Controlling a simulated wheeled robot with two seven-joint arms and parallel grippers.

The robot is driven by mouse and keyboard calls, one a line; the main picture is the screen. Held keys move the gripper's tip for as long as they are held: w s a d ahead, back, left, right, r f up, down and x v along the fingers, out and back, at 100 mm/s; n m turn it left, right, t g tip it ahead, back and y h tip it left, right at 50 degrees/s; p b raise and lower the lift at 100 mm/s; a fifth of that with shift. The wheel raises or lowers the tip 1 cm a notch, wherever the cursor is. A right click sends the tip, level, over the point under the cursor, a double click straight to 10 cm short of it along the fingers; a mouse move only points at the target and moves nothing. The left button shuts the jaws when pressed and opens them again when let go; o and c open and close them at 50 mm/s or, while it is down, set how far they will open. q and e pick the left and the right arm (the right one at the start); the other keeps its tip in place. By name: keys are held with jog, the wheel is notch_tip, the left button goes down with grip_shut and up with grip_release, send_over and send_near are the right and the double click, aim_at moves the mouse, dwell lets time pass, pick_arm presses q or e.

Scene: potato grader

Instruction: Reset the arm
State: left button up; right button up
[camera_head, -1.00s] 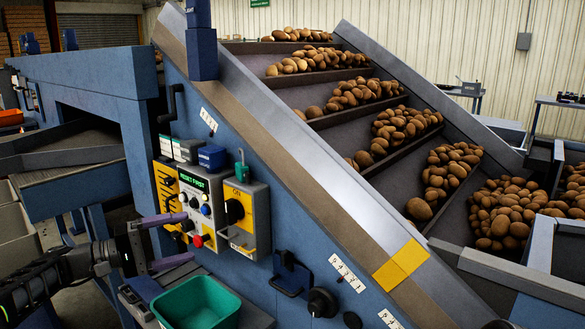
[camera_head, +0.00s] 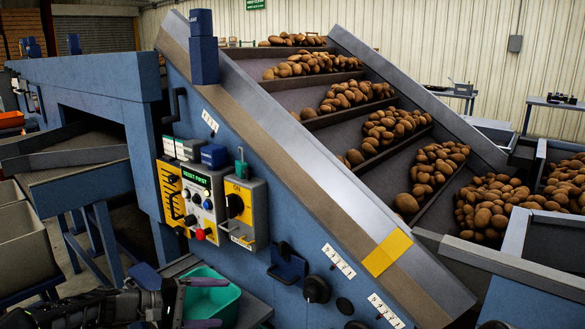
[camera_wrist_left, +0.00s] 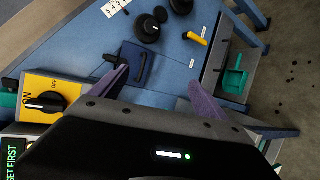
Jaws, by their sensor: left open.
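My left gripper (camera_head: 198,303) is low at the left in the head view, in front of the green bin (camera_head: 214,300) and partly covering it. Its purple fingers are apart with nothing between them, and they also show spread in the left wrist view (camera_wrist_left: 160,90). The control panel (camera_head: 208,200) with a lit green display, a red button and a yellow switch box (camera_head: 240,212) is above the gripper, clear of it. My right gripper is out of view.
The blue grader's sloping conveyor (camera_head: 330,125) carries potatoes (camera_head: 395,125) in rows. A blue latch-like fitting (camera_head: 288,265) and a black knob (camera_head: 316,289) stick out from the side panel. A grey bin (camera_head: 25,240) stands at the far left.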

pick_arm(q)
jog(key=s+d+f+g+y+p, duration=0.15)
jog(key=s+d+f, duration=0.25)
jog(key=s+f, duration=0.45)
jog(key=s+d+f+g+y+p, duration=0.1)
jog(key=s+d+f+g+y, duration=0.3)
jog(key=f, duration=0.8)
jog(key=s+d+f+m+y+p, duration=0.1)
jog(key=s+d+f+m, duration=0.1)
jog(key=s, duration=1)
jog(key=s+d+f+m+y+p, duration=0.1)
jog(key=s+f+m, duration=0.3)
jog(key=s, duration=0.9)
jog(key=shift+d+f+y, duration=0.35)
jog(key=shift+f+y, duration=0.1)
jog(key=shift+f, duration=0.35)
